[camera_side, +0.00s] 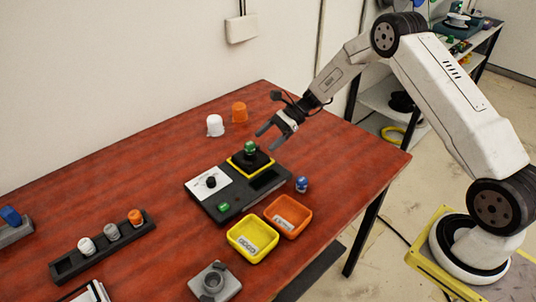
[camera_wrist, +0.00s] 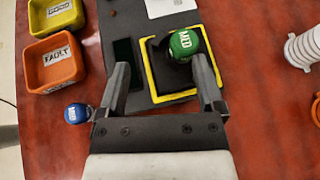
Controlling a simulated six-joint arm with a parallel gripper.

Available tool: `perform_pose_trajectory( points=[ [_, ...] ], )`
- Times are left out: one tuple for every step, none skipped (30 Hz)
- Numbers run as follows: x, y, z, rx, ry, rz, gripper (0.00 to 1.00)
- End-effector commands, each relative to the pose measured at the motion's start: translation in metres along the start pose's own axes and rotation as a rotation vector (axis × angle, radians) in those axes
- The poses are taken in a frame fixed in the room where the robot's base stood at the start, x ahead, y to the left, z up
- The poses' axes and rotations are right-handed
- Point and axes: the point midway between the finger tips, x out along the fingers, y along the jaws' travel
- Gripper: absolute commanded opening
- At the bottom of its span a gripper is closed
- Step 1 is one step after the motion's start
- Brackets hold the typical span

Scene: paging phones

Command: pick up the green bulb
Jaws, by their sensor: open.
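The green bulb (camera_side: 250,146) with white lettering stands upright on a black socket with a yellow border, on the dark test panel (camera_side: 230,208). In the wrist view the green bulb (camera_wrist: 184,44) is ahead, close to the right finger and off-centre between the fingers. My gripper (camera_side: 269,139) is open and empty, tilted down, just right of the bulb in the side view. In the wrist view my gripper (camera_wrist: 160,70) shows both fingers apart. I cannot tell whether the right finger touches the bulb.
A blue bulb (camera_side: 301,184) stands right of the panel. An orange tray (camera_side: 302,221) labelled FAULT and a yellow tray (camera_side: 238,249) labelled GOOD sit in front. A black rack (camera_side: 68,265) holds several pieces at left.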

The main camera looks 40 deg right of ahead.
Motion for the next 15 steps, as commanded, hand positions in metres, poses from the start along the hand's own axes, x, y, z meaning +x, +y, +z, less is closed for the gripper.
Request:
perform_pose_trajectory(
  points=[
    [-0.001, -0.006, -0.005, 0.028, -0.031, -0.017, 0.86],
    [-0.001, -0.009, -0.005, 0.041, -0.05, -0.024, 0.86],
    [-0.002, -0.012, -0.007, 0.056, -0.07, -0.034, 0.86],
    [-0.002, -0.015, -0.007, 0.065, -0.083, -0.039, 0.86],
    [-0.003, -0.016, -0.008, 0.074, -0.094, -0.044, 0.86],
    [-0.003, -0.018, -0.009, 0.082, -0.106, -0.049, 0.86],
    [-0.004, -0.019, -0.009, 0.086, -0.112, -0.052, 0.86],
    [-0.004, -0.02, -0.009, 0.089, -0.116, -0.054, 0.86],
    [-0.004, -0.021, -0.009, 0.091, -0.12, -0.056, 0.86],
    [-0.004, -0.021, -0.009, 0.092, -0.122, -0.056, 0.86],
    [-0.004, -0.021, -0.009, 0.092, -0.123, -0.057, 0.86],
    [-0.004, -0.021, -0.009, 0.092, -0.122, -0.056, 0.86],
    [-0.004, -0.021, -0.009, 0.092, -0.122, -0.056, 0.86],
    [-0.003, -0.021, -0.009, 0.092, -0.122, -0.056, 0.86],
    [-0.001, -0.021, -0.008, 0.092, -0.121, -0.055, 0.86]
  ],
)
